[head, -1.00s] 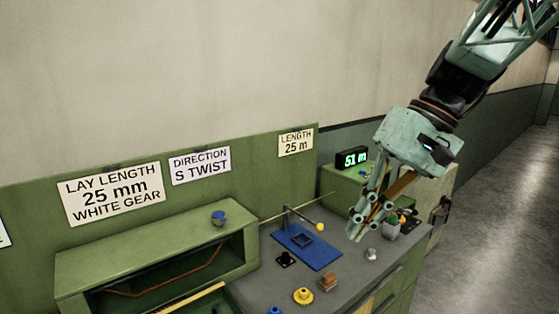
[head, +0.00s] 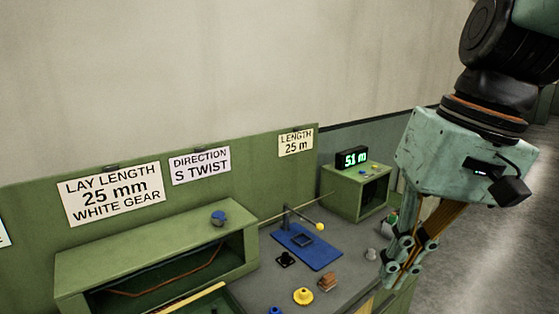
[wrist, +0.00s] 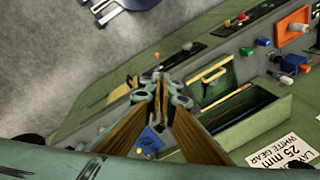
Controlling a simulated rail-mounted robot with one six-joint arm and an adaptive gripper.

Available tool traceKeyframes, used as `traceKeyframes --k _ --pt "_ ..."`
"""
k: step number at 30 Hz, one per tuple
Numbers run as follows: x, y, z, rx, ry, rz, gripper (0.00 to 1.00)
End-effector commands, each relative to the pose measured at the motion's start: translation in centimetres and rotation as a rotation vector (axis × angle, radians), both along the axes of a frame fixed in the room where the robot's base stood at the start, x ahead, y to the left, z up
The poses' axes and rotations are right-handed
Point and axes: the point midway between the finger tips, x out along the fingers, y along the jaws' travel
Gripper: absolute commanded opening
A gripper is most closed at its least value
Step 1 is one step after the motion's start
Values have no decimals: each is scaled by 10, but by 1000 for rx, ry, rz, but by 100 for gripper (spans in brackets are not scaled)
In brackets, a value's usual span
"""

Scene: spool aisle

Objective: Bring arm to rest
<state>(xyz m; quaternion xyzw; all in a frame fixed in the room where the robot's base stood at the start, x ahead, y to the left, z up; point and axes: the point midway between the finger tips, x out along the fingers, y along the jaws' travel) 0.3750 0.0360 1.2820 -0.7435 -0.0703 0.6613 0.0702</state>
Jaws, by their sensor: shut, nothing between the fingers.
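My gripper (head: 398,275) hangs from my arm at the right of the head view, pointing down, in front of the right end of the workbench. Its fingers are together with nothing between them. In the wrist view my gripper (wrist: 160,85) also shows with its fingertips closed, above the bench and floor. It appears clear of the bench objects, though its exact height is hard to tell.
The grey bench top (head: 265,285) holds a blue plate fixture (head: 310,247), a yellow knob (head: 303,296) and a brown block (head: 327,281). A green box (head: 345,195) carries a display (head: 352,158) reading 51 m. Open floor (head: 470,240) lies at right.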

Motion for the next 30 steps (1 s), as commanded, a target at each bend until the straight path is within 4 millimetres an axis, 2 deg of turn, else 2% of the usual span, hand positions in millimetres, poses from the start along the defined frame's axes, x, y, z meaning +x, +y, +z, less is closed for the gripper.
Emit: traceKeyframes --k 18,25,30 --pt "-71 -22 -5 -136 -138 -21 0" --pt "-92 -31 -9 -175 -191 -28 0" --pt "-100 -35 -11 -192 -217 -32 0"
